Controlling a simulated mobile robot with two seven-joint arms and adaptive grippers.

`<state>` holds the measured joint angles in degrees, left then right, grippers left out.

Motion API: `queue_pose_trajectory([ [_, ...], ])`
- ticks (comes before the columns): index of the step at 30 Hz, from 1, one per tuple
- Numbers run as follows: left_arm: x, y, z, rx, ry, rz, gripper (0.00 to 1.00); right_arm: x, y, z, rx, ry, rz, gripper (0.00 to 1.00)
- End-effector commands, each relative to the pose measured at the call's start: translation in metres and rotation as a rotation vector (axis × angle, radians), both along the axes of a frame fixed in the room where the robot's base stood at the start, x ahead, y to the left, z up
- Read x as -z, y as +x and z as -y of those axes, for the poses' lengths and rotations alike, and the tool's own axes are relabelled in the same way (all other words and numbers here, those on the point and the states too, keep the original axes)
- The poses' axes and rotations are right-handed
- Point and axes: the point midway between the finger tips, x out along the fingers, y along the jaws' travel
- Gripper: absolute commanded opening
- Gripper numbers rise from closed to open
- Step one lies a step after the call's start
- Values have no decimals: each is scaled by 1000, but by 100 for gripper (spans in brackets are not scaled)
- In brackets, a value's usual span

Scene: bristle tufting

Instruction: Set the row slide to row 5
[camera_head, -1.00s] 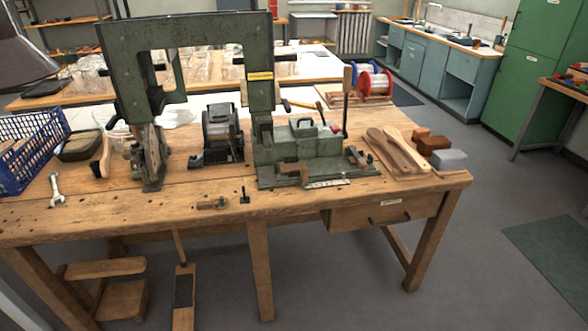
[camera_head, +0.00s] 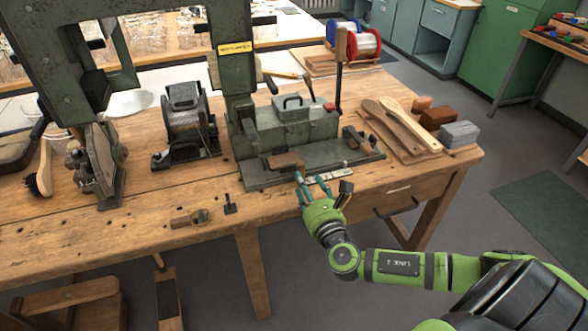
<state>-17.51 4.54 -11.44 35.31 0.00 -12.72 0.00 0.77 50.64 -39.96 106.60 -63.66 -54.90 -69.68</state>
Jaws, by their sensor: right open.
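The green tufting machine stands on the wooden bench, with a tall frame (camera_head: 240,85) and a flat base (camera_head: 262,180). A brown wooden block (camera_head: 286,162), which may be the row slide's handle, sits at the front of this base. A pale marked strip (camera_head: 338,174) lies to its right; its marks are too small to read. My right gripper (camera_head: 322,184) is at the base's front edge, just right of and in front of the brown block, its fingers spread and empty. It partly covers the strip. I cannot tell whether it touches anything. My left gripper is not in view.
A lever (camera_head: 339,75) rises at the machine's back right. Wooden brush bodies (camera_head: 405,125) and a grey block (camera_head: 459,134) lie on the right. A small wood-and-metal tool (camera_head: 190,217) lies at the front. A hand brush (camera_head: 42,170) lies left.

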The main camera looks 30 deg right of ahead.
Motion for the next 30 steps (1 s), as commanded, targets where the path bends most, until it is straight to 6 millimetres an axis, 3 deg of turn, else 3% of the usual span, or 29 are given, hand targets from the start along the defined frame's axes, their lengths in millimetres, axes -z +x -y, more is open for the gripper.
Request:
queue_pose_trajectory([
  [9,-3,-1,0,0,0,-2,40,1,44,11,3,5,-2,57],
  [20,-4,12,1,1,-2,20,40,2,52,13,3,7,-6,57],
  [21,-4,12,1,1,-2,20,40,2,52,13,3,7,-6,53],
  [25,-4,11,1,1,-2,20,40,2,52,13,3,7,-6,1],
  [30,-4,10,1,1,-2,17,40,2,52,13,3,7,-6,0],
])
